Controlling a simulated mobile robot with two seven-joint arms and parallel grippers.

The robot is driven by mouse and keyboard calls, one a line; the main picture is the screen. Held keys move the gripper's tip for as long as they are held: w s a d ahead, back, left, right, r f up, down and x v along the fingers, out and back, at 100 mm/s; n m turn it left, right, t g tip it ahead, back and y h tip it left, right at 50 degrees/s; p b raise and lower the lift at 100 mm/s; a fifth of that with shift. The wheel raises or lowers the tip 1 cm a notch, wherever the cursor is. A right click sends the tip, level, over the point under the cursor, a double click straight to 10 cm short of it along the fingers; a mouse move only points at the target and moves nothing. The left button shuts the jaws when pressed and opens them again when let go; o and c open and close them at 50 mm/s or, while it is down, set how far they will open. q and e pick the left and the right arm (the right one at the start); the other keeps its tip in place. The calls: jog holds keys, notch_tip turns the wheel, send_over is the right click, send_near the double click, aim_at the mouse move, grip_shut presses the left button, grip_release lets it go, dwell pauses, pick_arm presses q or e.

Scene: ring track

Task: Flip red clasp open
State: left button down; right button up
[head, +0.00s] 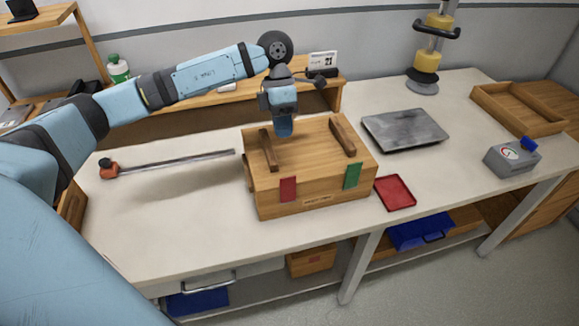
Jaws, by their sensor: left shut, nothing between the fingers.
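A wooden box (310,192) with two wooden bars on its lid stands on the white workbench. A red clasp (288,189) is on the left of its front face and lies flat against it. A green clasp (353,176) is on the right of the same face. My left gripper (284,130) points down above the box's lid, between the two bars, behind and above the red clasp and apart from it. It is shut and empty. Whether its tip touches the lid is hard to tell. My right gripper is not in view.
A red tray (395,193) lies right of the box. A grey metal plate (405,130) and a grey gauge device (512,157) are farther right. A long rod with an orange end (108,169) lies to the left. The bench in front of the box is clear.

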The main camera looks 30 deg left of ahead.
pick_arm(q)
jog(key=shift+s+f, duration=0.1)
jog(key=p, duration=0.1)
send_over(287, 188)
jog(key=w+a, duration=0.2)
jog(key=w, duration=0.1)
notch_tip(287, 188, down, 8)
jog(key=shift+s+d+f, duration=0.1)
jog(key=shift+s+d, duration=0.05)
jog(key=shift+s+d+f, duration=0.15)
jog(key=shift+d+f, duration=0.05)
jog(key=shift+f, duration=0.3)
